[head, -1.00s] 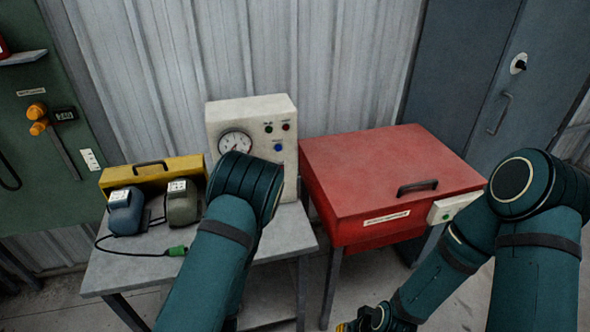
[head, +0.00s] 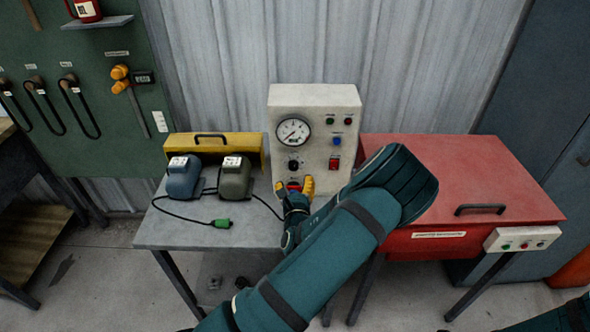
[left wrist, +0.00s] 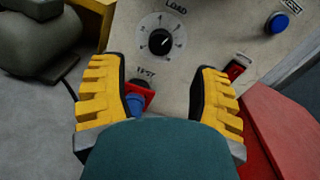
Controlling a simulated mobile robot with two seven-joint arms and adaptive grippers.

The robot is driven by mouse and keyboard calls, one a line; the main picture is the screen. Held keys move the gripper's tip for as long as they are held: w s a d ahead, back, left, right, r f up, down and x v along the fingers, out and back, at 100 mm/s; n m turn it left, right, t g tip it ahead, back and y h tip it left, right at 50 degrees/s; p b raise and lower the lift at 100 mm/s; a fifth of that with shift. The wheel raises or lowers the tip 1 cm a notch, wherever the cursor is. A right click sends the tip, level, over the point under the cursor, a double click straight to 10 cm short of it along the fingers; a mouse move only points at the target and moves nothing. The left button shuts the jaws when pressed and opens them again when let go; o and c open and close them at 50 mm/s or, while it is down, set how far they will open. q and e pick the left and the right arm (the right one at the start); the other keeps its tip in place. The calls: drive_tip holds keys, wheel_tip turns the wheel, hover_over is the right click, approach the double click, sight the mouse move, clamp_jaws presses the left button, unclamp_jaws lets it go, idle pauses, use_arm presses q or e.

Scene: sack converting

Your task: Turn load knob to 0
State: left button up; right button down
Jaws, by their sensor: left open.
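The load knob (left wrist: 159,45) is a black round knob on a dial marked with small numbers, under the word LOAD, in the left wrist view. A light mark on it seems to point up and right; I cannot read the number. It also shows in the head view as a dark knob (head: 293,166) below the gauge on the grey test box (head: 315,98). My left gripper (left wrist: 160,70) is open and empty, its yellow fingers either side of and below the knob, apart from it. In the head view the left gripper (head: 294,186) is before the box's lower face. My right gripper is out of view.
A red part labelled TEST (left wrist: 141,90) lies between the fingers; a red switch (left wrist: 235,70) and blue button (left wrist: 277,23) are to the right. Two motors (head: 184,177) and a yellow case (head: 216,146) stand left. A red cabinet (head: 470,170) stands right.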

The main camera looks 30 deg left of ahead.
sight(294, 168)
use_arm(q)
drive_tip(key=x, duration=0.6)
drive_tip(key=shift+w+a, duration=0.2)
drive_tip(key=shift+w, duration=0.1)
clamp_jaws()
